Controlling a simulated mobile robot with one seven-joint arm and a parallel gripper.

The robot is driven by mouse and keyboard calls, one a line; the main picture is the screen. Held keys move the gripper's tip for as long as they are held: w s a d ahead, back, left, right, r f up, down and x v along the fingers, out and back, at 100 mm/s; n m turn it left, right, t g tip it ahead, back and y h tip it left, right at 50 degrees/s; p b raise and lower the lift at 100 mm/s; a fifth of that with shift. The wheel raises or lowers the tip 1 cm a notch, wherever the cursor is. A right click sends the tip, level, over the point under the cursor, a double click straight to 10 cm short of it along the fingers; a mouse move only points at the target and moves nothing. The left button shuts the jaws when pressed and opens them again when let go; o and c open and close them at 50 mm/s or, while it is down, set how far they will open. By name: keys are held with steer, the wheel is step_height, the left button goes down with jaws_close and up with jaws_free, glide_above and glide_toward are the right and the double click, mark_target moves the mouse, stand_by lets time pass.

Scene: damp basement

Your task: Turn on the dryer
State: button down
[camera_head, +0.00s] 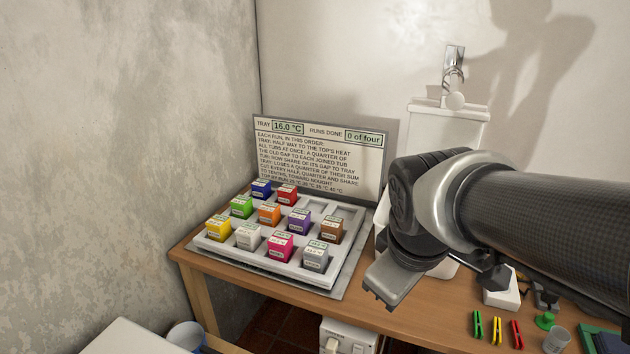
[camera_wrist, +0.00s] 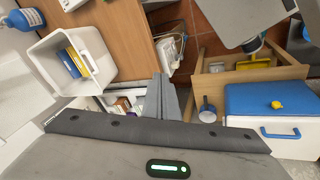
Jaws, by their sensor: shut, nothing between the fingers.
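I cannot pick out a dryer for certain in either view. A white box (camera_head: 352,336) with a switch-like part on its front shows below the table's front edge in the head view; the bottom of the picture cuts it off, and I cannot tell what it is. My gripper (camera_head: 382,292) hangs above the table's front, right of the tray of blocks, up and to the right of that box. Its fingers are together and empty, as the wrist view (camera_wrist: 167,95) also shows.
The wooden table (camera_head: 415,317) holds a tray of coloured blocks (camera_head: 345,236), a text board (camera_head: 318,160) and several pegs (camera_head: 497,330). The wrist view shows a white bin (camera_wrist: 97,45), an open drawer (camera_wrist: 240,76) and a blue-lidded box (camera_wrist: 275,100).

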mark_target(358, 352)
steer(key=w+a+f+n+g+b, duration=0.1)
steer(key=w+f+n+b, duration=0.3)
steer(key=f+n, duration=0.7)
steer(key=w+a+f+n+g+b, duration=0.2)
steer(key=f+n, duration=1)
steer(key=f, duration=0.6)
steer(key=shift+w+a+y+b, duration=0.3)
steer(key=shift+w+a+b, duration=0.15)
steer(key=shift+w+b, duration=0.65)
steer(key=shift+r, duration=0.1)
steer(key=w+d+f+b, duration=0.2)
steer(key=w+f+b, duration=0.2)
steer(key=f, duration=0.6)
steer(key=shift+w+d+f+b, duration=0.2)
steer(key=shift+w+b, duration=0.1)
steer(key=shift+b, duration=0.1)
